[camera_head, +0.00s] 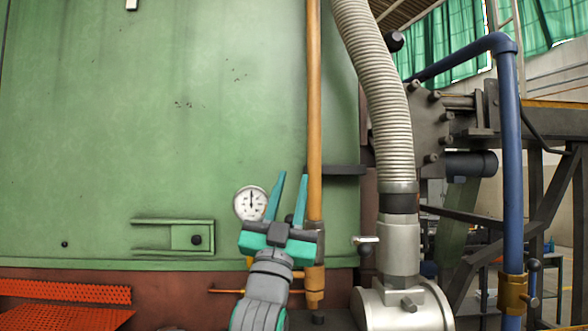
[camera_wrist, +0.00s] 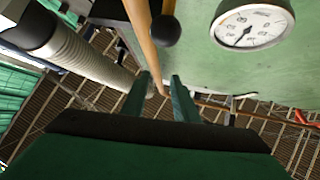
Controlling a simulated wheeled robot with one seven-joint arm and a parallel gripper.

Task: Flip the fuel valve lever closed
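An orange-yellow pipe (camera_head: 314,110) runs down the green furnace wall to a brass fitting (camera_head: 314,285), partly behind my gripper. A dark round knob (camera_wrist: 165,30) shows beside this pipe in the wrist view, above my fingertips; it looks like a lever end. A small dark round end also shows between my fingers in the head view (camera_head: 289,218). My gripper (camera_head: 292,174) points upward in front of the pipe, its teal fingers apart with nothing clearly held; they also show in the wrist view (camera_wrist: 161,76). The lever's shaft and pivot are mostly hidden.
A round white gauge (camera_head: 250,204) is just left of my fingers. A ribbed hose (camera_head: 385,110) runs into a grey blower housing (camera_head: 403,305) on the right. A blue pipe (camera_head: 511,160) further right has a brass valve (camera_head: 513,293) with a dark-knobbed lever (camera_head: 533,268).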

